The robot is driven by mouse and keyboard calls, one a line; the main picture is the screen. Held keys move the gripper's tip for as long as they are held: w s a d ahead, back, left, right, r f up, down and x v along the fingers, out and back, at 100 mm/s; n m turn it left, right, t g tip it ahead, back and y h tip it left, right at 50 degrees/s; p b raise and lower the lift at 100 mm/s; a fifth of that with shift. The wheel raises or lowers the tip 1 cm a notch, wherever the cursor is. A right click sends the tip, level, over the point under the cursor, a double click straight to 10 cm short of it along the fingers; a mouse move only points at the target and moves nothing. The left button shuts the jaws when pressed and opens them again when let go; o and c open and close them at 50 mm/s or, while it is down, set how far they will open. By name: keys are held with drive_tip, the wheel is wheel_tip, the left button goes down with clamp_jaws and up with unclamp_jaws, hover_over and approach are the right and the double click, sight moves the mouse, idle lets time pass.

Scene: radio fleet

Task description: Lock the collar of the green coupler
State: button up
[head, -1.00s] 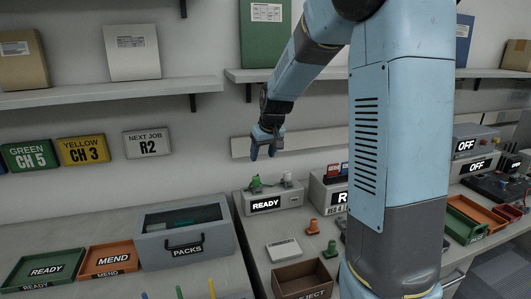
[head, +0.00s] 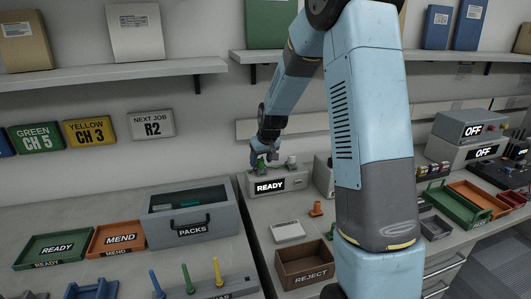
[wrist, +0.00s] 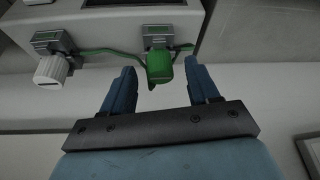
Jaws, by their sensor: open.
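The green coupler (wrist: 159,67) is at the end of a green cable on a grey box, below a small grey labelled block. It lies between the two blue fingers of my open gripper (wrist: 160,88) in the wrist view, with a gap on each side. In the head view my gripper (head: 264,160) is above the READY box (head: 270,184), and the green coupler (head: 262,165) shows partly behind the fingers. Whether its collar is locked cannot be told.
A white knobbed coupler (wrist: 51,71) sits left of the green one in the wrist view. A grey tablet-like device (head: 287,231), an orange piece (head: 316,209) and the REJECT bin (head: 304,264) stand in front of the READY box. The PACKS case (head: 191,224) is to the left.

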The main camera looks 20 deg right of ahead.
drive_tip(key=shift+w+f, duration=0.2)
drive_tip(key=shift+f, duration=0.3)
drive_tip(key=shift+c, duration=0.2)
drive_tip(key=shift+a, duration=0.15)
clamp_jaws()
